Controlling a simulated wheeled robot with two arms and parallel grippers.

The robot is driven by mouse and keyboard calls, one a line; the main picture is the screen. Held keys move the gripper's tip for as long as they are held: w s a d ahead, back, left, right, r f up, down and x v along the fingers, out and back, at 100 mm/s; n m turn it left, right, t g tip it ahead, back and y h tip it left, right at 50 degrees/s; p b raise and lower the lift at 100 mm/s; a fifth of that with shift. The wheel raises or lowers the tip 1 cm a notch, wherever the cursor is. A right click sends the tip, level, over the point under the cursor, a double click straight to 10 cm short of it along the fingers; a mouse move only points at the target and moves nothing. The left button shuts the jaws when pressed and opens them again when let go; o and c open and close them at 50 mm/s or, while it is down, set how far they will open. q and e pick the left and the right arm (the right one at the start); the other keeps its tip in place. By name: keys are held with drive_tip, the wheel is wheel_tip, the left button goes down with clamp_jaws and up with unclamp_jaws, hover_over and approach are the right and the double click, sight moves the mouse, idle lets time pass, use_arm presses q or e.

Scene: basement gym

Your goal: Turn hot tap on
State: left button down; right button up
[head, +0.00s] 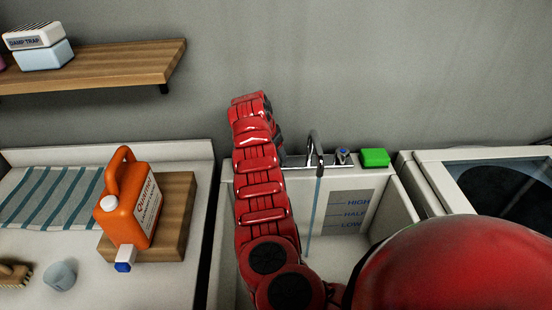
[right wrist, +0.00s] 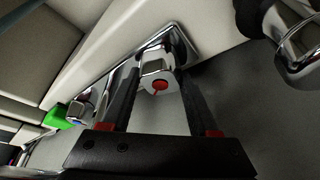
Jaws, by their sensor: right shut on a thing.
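The hot tap is a chrome knob with a red dot (right wrist: 160,85), seen in the right wrist view on a chrome base plate. My right gripper (right wrist: 158,76) has its two dark fingers on either side of this knob and is shut on it. In the head view my right arm hides the hot tap and most of the gripper. The chrome spout (head: 314,145) stands to the right of my arm. The blue-marked cold tap (head: 343,156) is right of the spout. A thin pale blue line runs below the spout; I cannot tell whether it is water. My left gripper is not in view.
A green block (head: 374,157) lies on the rim of the white sink (head: 404,200). An orange jug (head: 130,205) stands on a wooden board at the left. A machine with a dark round window (head: 510,190) is at the right. A wooden shelf (head: 110,66) hangs upper left.

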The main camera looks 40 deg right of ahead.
drive_tip(key=shift+r, duration=0.1)
idle(0.4)
drive_tip(key=o, duration=1.4)
drive_tip(key=shift+b+v, duration=1.35)
drive_tip(key=shift+v, duration=7.3)
drive_tip(key=shift+a, duration=0.15)
